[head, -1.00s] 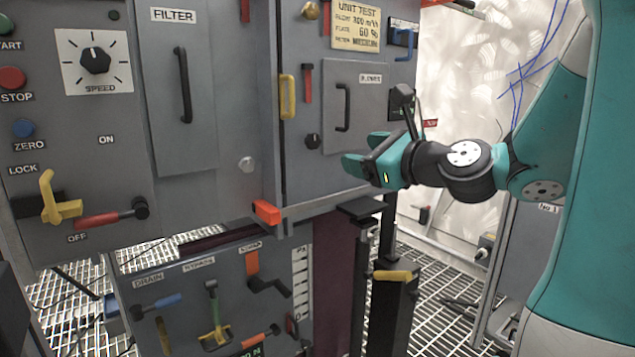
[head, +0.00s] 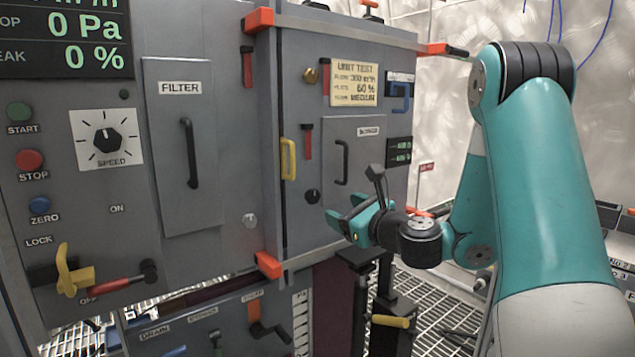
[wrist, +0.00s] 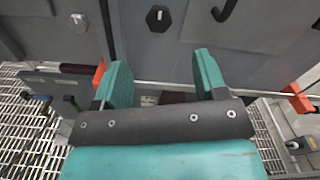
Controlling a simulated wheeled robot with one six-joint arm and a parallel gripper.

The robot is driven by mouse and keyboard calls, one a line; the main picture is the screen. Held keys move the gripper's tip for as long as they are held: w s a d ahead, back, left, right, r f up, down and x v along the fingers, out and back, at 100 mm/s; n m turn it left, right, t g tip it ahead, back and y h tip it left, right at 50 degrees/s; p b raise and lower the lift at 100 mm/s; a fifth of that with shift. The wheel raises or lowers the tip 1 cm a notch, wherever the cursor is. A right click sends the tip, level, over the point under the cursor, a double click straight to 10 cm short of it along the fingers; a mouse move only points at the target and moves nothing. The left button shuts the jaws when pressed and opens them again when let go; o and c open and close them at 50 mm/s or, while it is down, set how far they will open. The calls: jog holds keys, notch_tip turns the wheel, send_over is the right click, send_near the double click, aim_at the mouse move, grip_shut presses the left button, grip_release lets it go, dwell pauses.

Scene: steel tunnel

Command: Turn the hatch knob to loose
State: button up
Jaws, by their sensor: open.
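The hatch knob, a dark round knob (head: 312,196), sits on the grey cabinet front beside the lower left corner of a small hatch panel (head: 353,135) with a black handle. In the wrist view the knob (wrist: 158,18) looks six-sided with a pale mark, near the top centre, beyond the fingertips. My gripper (head: 345,211) is right of and a little below the knob in the head view. Its teal fingers (wrist: 160,68) are apart with nothing between them. They appear clear of the knob and cabinet; the exact gap is hard to judge.
A yellow handle (head: 288,159) stands left of the knob. A red-orange corner block (head: 268,265) juts from the cabinet's lower edge. Below are a black post with a yellow handle (head: 390,321) and a lower panel with levers (head: 262,320). Grating floor lies to the right.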

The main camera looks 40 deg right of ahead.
aim_at(315, 197)
jog(key=w+p, duration=0.1)
jog(key=w, duration=0.2)
jog(key=w+p, duration=0.1)
jog(key=w, duration=0.2)
jog(key=w+p, duration=0.1)
jog(key=w, duration=0.3)
jog(key=shift+w+a, duration=0.1)
jog(key=shift+a, duration=0.15)
jog(key=shift+c, duration=0.5)
jog(key=c, duration=0.8)
